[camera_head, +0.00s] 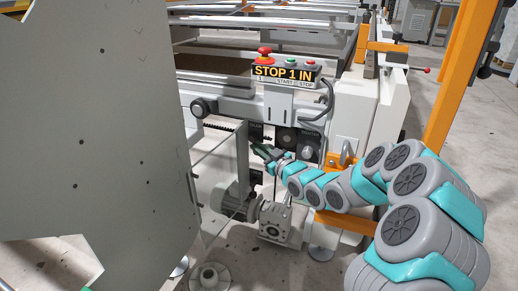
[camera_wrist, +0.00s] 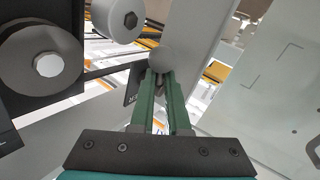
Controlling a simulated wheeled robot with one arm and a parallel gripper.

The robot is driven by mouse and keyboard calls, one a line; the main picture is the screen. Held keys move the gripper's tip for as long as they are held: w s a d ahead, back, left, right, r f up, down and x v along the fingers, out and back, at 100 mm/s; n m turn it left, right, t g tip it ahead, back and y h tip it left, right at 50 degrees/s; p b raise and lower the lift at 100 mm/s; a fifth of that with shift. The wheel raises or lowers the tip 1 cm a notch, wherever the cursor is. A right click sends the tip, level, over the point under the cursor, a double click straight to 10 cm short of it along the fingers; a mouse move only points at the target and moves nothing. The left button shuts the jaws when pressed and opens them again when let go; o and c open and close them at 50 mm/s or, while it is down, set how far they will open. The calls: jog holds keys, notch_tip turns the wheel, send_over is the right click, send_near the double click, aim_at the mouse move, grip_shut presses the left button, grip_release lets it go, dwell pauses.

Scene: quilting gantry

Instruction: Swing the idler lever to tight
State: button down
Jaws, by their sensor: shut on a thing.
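My gripper (camera_head: 262,153) reaches left in the head view to the machine's end, below the control box. In the wrist view its two green fingers (camera_wrist: 161,82) are nearly together, shut on the idler lever's grip. The lever's round grey knob (camera_wrist: 162,58) shows just beyond the fingertips. A dark bar runs left from near the knob toward a grey roller with a hex bolt (camera_wrist: 47,65); whether it belongs to the lever I cannot tell. A small dark plate with lettering (camera_wrist: 133,85) sits left of the fingers, its text partly covered. In the head view the lever is hidden or too small.
A pale roller (camera_wrist: 118,20) is close at upper left in the wrist view. A control box with a red stop button (camera_head: 286,73) is above my gripper. A grey motor (camera_head: 233,200) and gearbox (camera_head: 278,220) sit below. A large grey panel (camera_head: 90,120) fills the left.

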jog(key=shift+f, duration=0.15)
jog(key=shift+a+f+m+t+y+b, duration=0.2)
jog(key=shift+f+m+t+y+b, duration=0.1)
jog(key=shift+m+t+b, duration=0.15)
jog(key=shift+w+a+f+m+t+y+b, duration=0.2)
jog(key=shift+a+m+t+y+b, duration=0.15)
jog(key=shift+m+t, duration=0.35)
jog(key=shift+r+m+t, duration=0.15)
jog(key=shift+m+t, duration=0.2)
jog(key=shift+t, duration=0.2)
jog(key=c, duration=1.2)
grip_release()
jog(key=shift+d, duration=0.1)
